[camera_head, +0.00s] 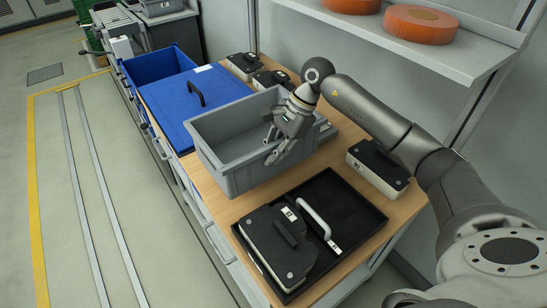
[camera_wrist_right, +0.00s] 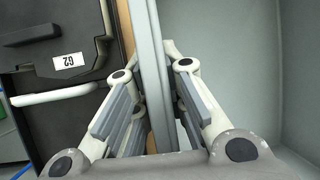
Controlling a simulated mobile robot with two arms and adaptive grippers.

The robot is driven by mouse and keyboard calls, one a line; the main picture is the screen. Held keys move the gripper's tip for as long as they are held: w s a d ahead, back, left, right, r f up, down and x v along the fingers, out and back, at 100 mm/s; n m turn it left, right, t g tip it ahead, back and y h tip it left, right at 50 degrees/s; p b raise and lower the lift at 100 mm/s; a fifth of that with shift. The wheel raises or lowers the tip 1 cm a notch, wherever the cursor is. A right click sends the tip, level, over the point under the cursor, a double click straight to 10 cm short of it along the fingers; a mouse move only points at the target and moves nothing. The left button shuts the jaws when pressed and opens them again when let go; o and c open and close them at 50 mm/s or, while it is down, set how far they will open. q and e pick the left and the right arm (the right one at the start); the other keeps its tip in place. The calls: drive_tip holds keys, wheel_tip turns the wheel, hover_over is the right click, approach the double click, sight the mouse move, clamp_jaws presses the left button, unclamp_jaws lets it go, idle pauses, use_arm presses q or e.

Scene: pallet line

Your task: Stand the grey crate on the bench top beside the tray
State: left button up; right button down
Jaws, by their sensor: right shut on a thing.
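The grey crate (camera_head: 215,165) is open-topped, looks empty and is roughly level at the middle of the wooden bench top (camera_head: 300,178). I cannot tell whether its base rests fully on the wood. The black tray (camera_head: 362,203) lies in front of it, with a strip of wood between them. My right gripper (camera_head: 272,150) is shut on the crate's near wall, one finger inside and one outside. The wall also shows between the fingers in the right wrist view (camera_wrist_right: 152,70). My left gripper is out of view.
A black-topped case (camera_head: 280,245) and a pale handle (camera_head: 313,218) are in the tray. Another case (camera_head: 378,170) stands right of the crate. A blue lidded box (camera_head: 200,105) is close behind it. A shelf (camera_head: 420,55) overhangs the back right.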

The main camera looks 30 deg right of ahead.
drive_tip(key=shift+w+d+f, duration=0.2)
drive_tip(key=shift+w+f, duration=0.25)
drive_tip(key=shift+f, duration=0.05)
drive_tip(key=shift+w+d+f, duration=0.15)
drive_tip(key=shift+w+f, duration=0.25)
drive_tip(key=shift+f, duration=0.05)
drive_tip(key=shift+f+p, duration=0.35)
drive_tip(key=shift+p, duration=0.3)
wheel_tip(320, 180, down, 2)
drive_tip(key=shift+w+f+p, duration=0.1)
drive_tip(key=shift+f+p, duration=0.15)
drive_tip(key=shift+p, duration=0.35)
drive_tip(key=shift+f, duration=0.1)
drive_tip(key=shift+f, duration=0.1)
drive_tip(key=c, duration=1.5)
unclamp_jaws()
